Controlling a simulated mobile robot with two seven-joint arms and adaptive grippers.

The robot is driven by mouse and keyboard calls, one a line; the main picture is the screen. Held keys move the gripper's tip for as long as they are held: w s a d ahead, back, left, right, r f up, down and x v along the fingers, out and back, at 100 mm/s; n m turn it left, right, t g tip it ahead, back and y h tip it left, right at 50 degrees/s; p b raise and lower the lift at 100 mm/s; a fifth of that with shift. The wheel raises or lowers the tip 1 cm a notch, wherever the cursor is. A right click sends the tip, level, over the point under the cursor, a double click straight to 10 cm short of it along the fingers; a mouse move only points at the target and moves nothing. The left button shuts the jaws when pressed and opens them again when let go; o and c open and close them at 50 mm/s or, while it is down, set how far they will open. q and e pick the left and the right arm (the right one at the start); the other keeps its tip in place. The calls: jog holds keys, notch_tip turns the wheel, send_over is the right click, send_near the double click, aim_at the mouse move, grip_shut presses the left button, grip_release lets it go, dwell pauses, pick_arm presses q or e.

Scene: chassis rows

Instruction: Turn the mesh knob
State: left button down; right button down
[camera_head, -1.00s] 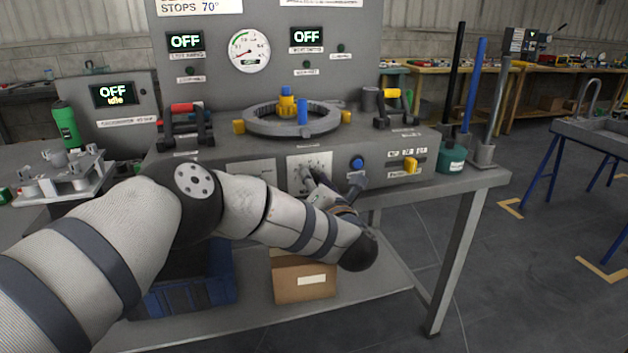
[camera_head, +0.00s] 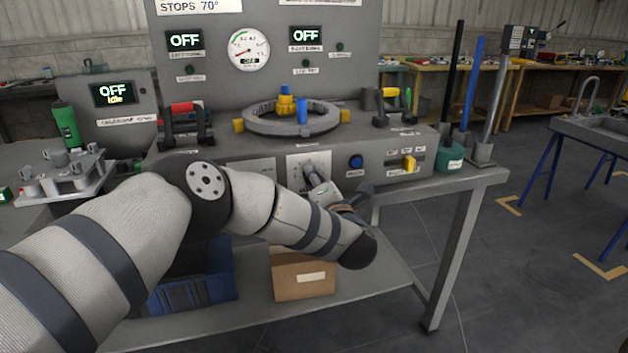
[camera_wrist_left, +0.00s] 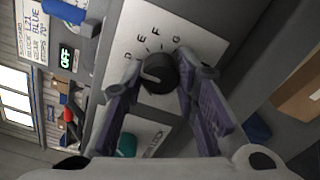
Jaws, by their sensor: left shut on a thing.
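The mesh knob (camera_wrist_left: 155,78) is a dark round knob with a pale pointer line, on a white plate (camera_wrist_left: 205,42) with letters such as D, E and F around it. The plate also shows on the front of the grey bench unit in the head view (camera_head: 295,176). My left gripper (camera_wrist_left: 162,84) has one finger on each side of the knob and is shut on it. In the head view my left gripper (camera_head: 313,174) reaches the plate and hides most of the knob. My right gripper is not in view.
Right of the plate are a blue button (camera_head: 356,161) and a yellow switch (camera_head: 410,163). A grey ring (camera_head: 262,121) with blue and yellow parts lies on top of the unit. A cardboard box (camera_head: 303,282) and a blue crate (camera_head: 190,297) sit on the shelf below.

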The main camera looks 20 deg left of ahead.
pick_arm(q)
jog(key=shift+f, duration=0.1)
jog(key=c, duration=1.2)
grip_release()
jog(key=shift+c, duration=0.2)
